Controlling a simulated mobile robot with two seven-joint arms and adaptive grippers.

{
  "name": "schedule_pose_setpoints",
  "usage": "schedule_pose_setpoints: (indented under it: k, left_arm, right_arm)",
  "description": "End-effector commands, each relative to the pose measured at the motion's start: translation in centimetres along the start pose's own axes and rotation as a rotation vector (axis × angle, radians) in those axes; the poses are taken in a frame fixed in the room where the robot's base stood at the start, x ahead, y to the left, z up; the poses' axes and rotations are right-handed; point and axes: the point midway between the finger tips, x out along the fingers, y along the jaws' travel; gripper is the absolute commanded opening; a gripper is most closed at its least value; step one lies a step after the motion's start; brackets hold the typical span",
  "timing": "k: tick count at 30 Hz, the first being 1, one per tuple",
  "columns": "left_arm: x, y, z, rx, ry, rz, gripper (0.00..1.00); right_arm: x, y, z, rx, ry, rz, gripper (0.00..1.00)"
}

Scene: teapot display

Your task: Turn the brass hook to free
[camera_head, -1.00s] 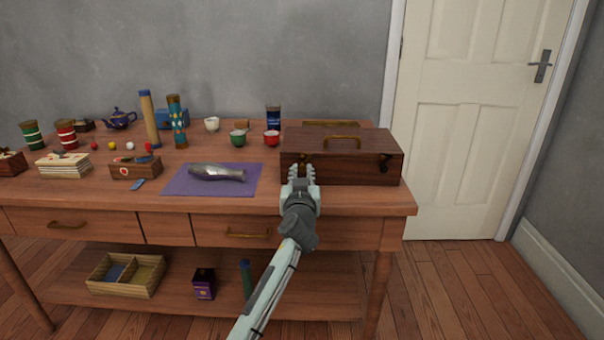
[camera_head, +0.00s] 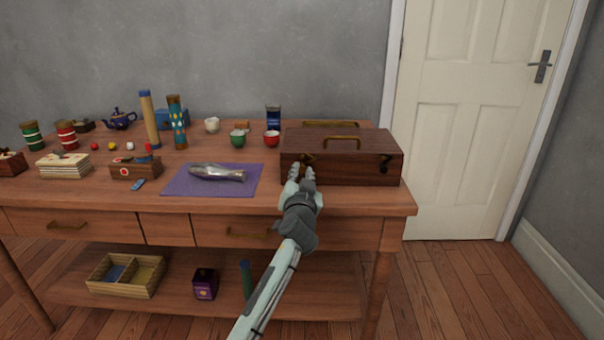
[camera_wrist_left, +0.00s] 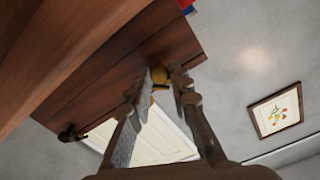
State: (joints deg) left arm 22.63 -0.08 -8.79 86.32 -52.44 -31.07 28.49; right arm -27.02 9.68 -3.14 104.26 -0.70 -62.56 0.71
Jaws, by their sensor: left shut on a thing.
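A dark wooden case (camera_head: 345,170) with a brass handle on its lid stands at the right end of the table, lid shut. The brass hook (camera_head: 306,159) is on the left of its front face. My left gripper (camera_head: 302,172) is at this hook, fingers pointing at the case. In the left wrist view the two fingers (camera_wrist_left: 162,78) are closed on the brass hook (camera_wrist_left: 160,75), which is partly hidden between them. A second, darker catch (camera_head: 385,163) sits on the right of the front face. It also shows in the left wrist view (camera_wrist_left: 70,133).
A purple mat (camera_head: 185,185) with a silvery object lies left of the case. The table's front edge (camera_head: 350,208) runs just below my gripper. A white door (camera_head: 470,100) is at the right.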

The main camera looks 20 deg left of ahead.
Motion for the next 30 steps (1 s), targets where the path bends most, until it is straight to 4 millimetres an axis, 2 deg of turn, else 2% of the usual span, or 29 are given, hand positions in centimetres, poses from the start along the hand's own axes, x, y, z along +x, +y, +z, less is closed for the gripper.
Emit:
schedule_pose_setpoints:
  k: [8, 12, 18, 30]
  left_arm:
    - [0.0, 0.0, 0.0, 0.267, -0.002, 0.0, 0.0]
    - [0.0, 0.0, 0.0, 0.394, -0.002, 0.001, 0.0]
    - [0.0, 0.0, 0.1, 0.549, -0.002, 0.001, 0.0]
    - [0.0, 0.0, 0.1, 0.722, -0.003, 0.0, 0.0]
  right_arm:
    - [0.9, 0.0, 0.3, 0.002, -0.004, -0.003, 0.4]
    - [2.4, -0.2, 1.6, -0.01, -0.022, -0.003, 0.4]
    - [3.5, -0.3, 2.9, -0.025, -0.036, 0.001, 0.4]
    - [4.6, -0.3, 4.1, -0.04, -0.047, 0.004, 0.4]
